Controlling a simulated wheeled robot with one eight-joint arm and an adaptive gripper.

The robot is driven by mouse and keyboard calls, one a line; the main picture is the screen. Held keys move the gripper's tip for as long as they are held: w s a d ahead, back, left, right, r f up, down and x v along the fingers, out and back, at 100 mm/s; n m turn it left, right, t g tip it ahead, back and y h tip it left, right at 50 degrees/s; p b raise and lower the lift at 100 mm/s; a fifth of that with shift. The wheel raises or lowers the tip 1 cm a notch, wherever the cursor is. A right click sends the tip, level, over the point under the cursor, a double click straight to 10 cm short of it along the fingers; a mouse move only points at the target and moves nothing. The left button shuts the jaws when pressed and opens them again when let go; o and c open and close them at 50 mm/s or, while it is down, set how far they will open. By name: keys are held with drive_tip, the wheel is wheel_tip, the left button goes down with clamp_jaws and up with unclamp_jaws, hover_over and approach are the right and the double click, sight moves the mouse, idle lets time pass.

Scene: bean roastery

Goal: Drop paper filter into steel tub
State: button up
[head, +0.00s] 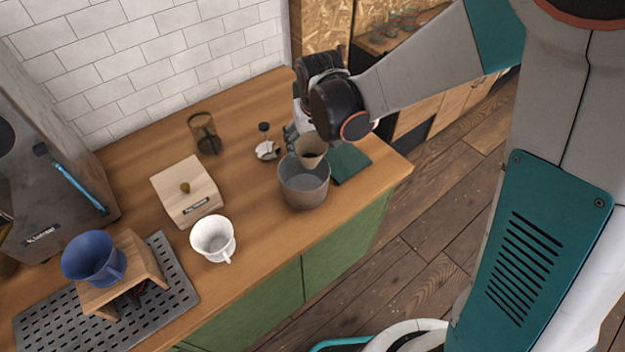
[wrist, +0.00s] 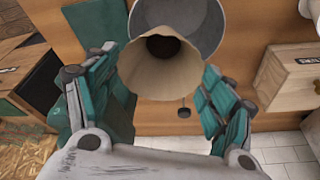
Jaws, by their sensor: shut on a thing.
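The paper filter (head: 311,149) is a tan cone. My gripper (head: 299,133) is shut on it and holds it above the back part of the steel tub's rim. The steel tub (head: 304,194) is a grey, round, open-topped container near the counter's right end. In the wrist view the filter (wrist: 158,78) sits between my two teal fingers (wrist: 158,70), its wide mouth facing the camera. The tub (wrist: 207,18) shows behind it, partly hidden by the filter. How high the filter is above the rim is hard to tell.
A dark green flat item (head: 348,162) lies right of the tub. A white cup (head: 213,240), wooden box (head: 187,192), glass (head: 205,134) and small white item (head: 267,150) stand left. A blue dripper (head: 92,258) sits on a wooden stand. The counter's front edge is near the tub.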

drive_tip(key=shift+f+b, duration=1.5)
drive_tip(key=shift+f, duration=1.05)
drive_tip(key=o, duration=0.8)
drive_tip(key=shift+o, duration=0.2)
drive_tip(key=shift+r, duration=0.1)
